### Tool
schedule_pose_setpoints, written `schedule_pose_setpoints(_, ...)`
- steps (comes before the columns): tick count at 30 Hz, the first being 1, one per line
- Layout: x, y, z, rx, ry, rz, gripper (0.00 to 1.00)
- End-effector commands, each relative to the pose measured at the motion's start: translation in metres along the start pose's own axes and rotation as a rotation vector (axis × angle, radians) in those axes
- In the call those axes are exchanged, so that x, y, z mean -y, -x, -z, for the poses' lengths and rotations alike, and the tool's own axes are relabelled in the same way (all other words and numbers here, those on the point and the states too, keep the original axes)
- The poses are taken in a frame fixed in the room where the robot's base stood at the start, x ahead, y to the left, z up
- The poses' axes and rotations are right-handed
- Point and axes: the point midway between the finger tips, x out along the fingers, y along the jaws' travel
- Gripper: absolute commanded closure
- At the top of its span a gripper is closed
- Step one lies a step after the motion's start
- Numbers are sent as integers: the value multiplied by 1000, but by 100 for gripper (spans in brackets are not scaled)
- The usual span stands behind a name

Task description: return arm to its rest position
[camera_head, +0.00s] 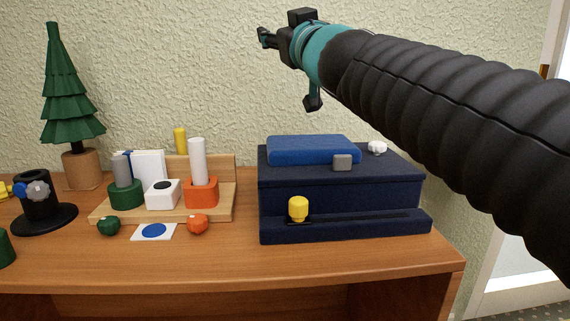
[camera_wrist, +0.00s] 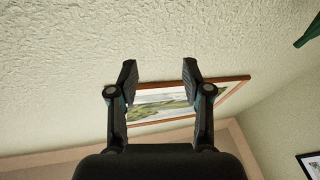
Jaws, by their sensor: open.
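My gripper (camera_head: 285,68) is at the upper middle of the head view, raised above the desk and in front of the textured wall. My arm runs from it to the right edge. In the wrist view my gripper (camera_wrist: 158,75) shows two fingers spread apart with nothing between them. It is open and empty, and touches nothing that I can see.
A wooden desk (camera_head: 350,268) lies below. A dark blue box (camera_head: 340,190) with a blue item (camera_head: 310,150) on top stands under my gripper. A wooden organizer (camera_head: 225,203) and a small green tree (camera_head: 70,95) stand left. A framed picture (camera_wrist: 150,108) hangs on the wall.

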Motion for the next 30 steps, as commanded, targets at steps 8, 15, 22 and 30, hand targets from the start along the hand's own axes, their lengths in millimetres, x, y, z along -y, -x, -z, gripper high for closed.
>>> schedule_pose_setpoints(8,-59,132,-72,388,3,-292,51)
schedule_pose_setpoints(15,-40,258,-155,791,-21,-284,51)
schedule_pose_setpoints(22,3,344,-224,1081,-76,-159,51)
schedule_pose_setpoints(30,31,382,-326,1292,-282,-172,51)
